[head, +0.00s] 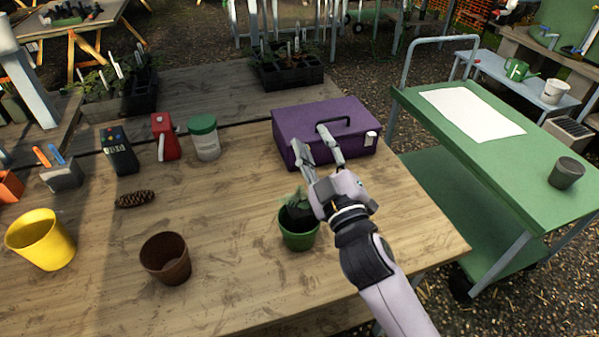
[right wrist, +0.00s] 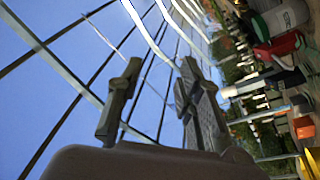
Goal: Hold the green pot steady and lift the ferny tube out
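The green pot (head: 298,238) stands upright near the front of the wooden table. A leafy green plant in a dark tube (head: 298,213) sits inside it; its foliage is partly covered by my right gripper. My right gripper (head: 309,139) is above and to the right of the pot, its two fingers apart, pointing away toward the purple box and touching neither pot nor plant. In the right wrist view the fingers (right wrist: 160,78) are spread with nothing between them. My left gripper is not in view.
A purple box (head: 300,119) with a black handle lies behind the pot. A brown pot (head: 166,260) and a yellow pot (head: 42,240) stand to the left, with a pine cone (head: 134,199) behind them. A green cart (head: 500,160) is at the right. The table between the pots is clear.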

